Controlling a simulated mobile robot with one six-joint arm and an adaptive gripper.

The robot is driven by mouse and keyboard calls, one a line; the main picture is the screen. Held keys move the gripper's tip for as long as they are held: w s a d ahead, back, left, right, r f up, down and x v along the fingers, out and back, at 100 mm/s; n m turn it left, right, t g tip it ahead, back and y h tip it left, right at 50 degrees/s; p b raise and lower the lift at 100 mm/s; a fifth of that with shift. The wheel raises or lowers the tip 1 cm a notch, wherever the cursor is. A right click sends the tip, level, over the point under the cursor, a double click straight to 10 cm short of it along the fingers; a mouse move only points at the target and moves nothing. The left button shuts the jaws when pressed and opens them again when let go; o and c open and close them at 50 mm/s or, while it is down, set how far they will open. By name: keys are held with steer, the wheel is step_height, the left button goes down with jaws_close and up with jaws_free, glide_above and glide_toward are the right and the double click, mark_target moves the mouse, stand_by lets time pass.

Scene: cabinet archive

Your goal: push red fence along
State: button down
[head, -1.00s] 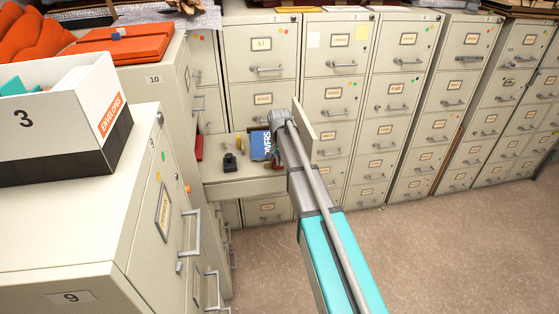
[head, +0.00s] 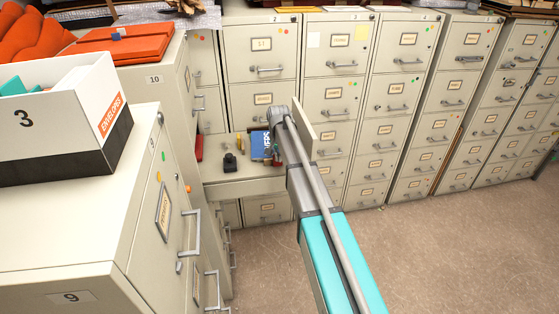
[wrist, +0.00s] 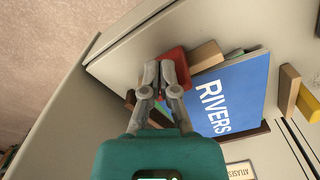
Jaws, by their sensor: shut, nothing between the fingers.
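A red piece (wrist: 178,58), which looks like the red fence, stands in the open drawer in the wrist view. My gripper (wrist: 163,72) is shut and empty, with its fingertips right at the red piece; whether they touch it I cannot tell. Part of the red piece is hidden behind the fingers. A blue book marked RIVERS (wrist: 225,95) leans beside it and also shows in the head view (head: 259,145). In the head view my arm hides the gripper and most of the red piece.
A wooden block (wrist: 207,55) lies by the red piece, another (wrist: 288,90) beyond the book. Small dark objects (head: 230,161) sit on the pale surface (head: 240,187) left of the book. Cabinets stand behind and at left (head: 75,235); the carpet (head: 450,250) at right is clear.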

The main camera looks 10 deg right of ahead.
steer(key=shift+w, duration=1.65)
steer(key=shift+s, duration=0.25)
steer(key=shift+s, duration=0.35)
step_height(320, 180, up, 7)
steer(key=p, duration=0.7)
steer(key=shift+f, duration=0.2)
stand_by(0.5)
